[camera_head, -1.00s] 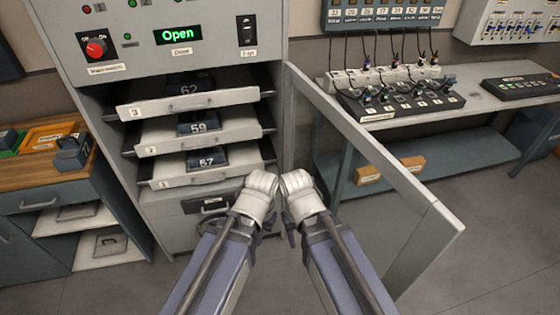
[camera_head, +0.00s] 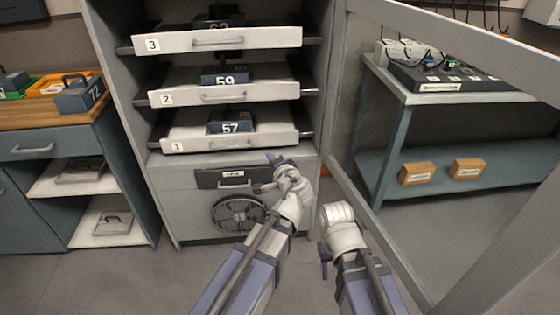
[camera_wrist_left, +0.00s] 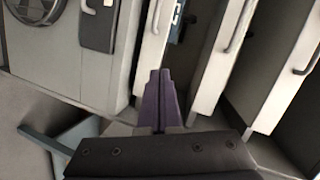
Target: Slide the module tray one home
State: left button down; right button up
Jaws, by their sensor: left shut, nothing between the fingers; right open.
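Tray 1 (camera_head: 228,143) is the lowest of three trays in the open grey cabinet. It is pulled out past the cabinet front and carries a dark module marked 57 (camera_head: 230,121). My left gripper (camera_head: 272,157) is shut and empty, just below the right part of tray 1's front; whether it touches cannot be told. In the left wrist view its purple fingers (camera_wrist_left: 160,85) are together, close to the white front of a tray (camera_wrist_left: 153,45). My right gripper (camera_head: 323,268) is open and empty, low beside the left arm.
Trays 2 (camera_head: 270,91) and 3 (camera_head: 270,38) also stand out above. A handled panel (camera_head: 205,181) and a fan grille (camera_head: 237,214) lie below tray 1. The cabinet door (camera_head: 440,215) stands open at right. A wooden-topped bench (camera_head: 40,119) is at left.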

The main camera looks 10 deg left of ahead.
pick_arm(q)
jog(key=w+d+f+m+t+h+b, duration=0.2)
jog(key=w+d+f+m+t+b, duration=0.1)
jog(key=b, duration=0.5)
notch_tip(320, 180, down, 2)
jog(key=w+m+t, duration=0.1)
jog(key=m, duration=0.1)
jog(key=shift+w+d+m+b, duration=0.15)
jog(key=shift+w+m+b, duration=0.15)
jog(key=shift+w+m, duration=0.1)
pick_arm(e)
notch_tip(320, 180, down, 11)
jog(key=shift+f, duration=0.2)
